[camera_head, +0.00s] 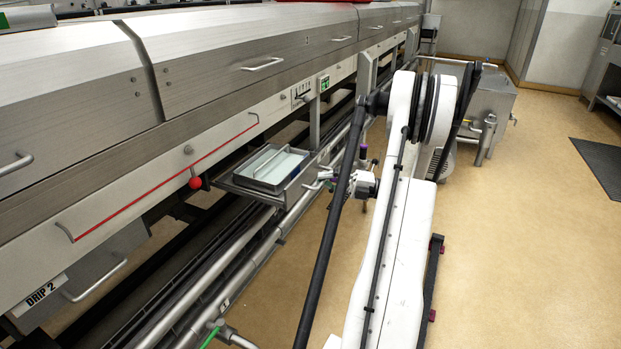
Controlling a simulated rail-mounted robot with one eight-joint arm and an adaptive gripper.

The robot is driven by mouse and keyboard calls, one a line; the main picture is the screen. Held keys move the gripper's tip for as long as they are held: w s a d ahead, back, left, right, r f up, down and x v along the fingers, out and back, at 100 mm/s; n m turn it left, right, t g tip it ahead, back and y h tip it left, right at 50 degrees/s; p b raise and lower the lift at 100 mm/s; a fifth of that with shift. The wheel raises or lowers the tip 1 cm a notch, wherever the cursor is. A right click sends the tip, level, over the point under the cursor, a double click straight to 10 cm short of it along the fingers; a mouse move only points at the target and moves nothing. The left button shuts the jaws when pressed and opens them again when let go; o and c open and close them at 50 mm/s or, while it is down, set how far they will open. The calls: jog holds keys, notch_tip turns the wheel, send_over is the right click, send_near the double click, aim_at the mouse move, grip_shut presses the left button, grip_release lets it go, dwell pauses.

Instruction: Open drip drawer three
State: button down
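A metal drawer (233,186) stands pulled out from under the long dryer hood, near the middle of the view. A shallow tray with a pale surface lies in it. No number is readable on this drawer, so I cannot confirm that it is drip drawer three. My gripper (325,181) is at the drawer's front right side, by its handle. It is small and partly hidden by my arm, so I cannot tell its finger opening or whether it grips the handle. A drawer front marked DRIP 2 (42,291) is at the lower left, with a bar handle (96,280).
A red rod with a red ball (195,183) runs along the hood's panel. Metal pipes (225,262) run low beneath the drawer. A steel tank (492,100) stands at the back. The tan floor on the right is open, apart from a dark mat (600,165).

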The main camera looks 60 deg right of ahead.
jog(key=shift+s+d, duration=0.1)
jog(key=shift+s, duration=0.5)
jog(key=c, duration=1.8)
grip_release()
jog(key=v, duration=0.7)
jog(key=shift+s+d+f, duration=0.1)
jog(key=shift+s, duration=0.1)
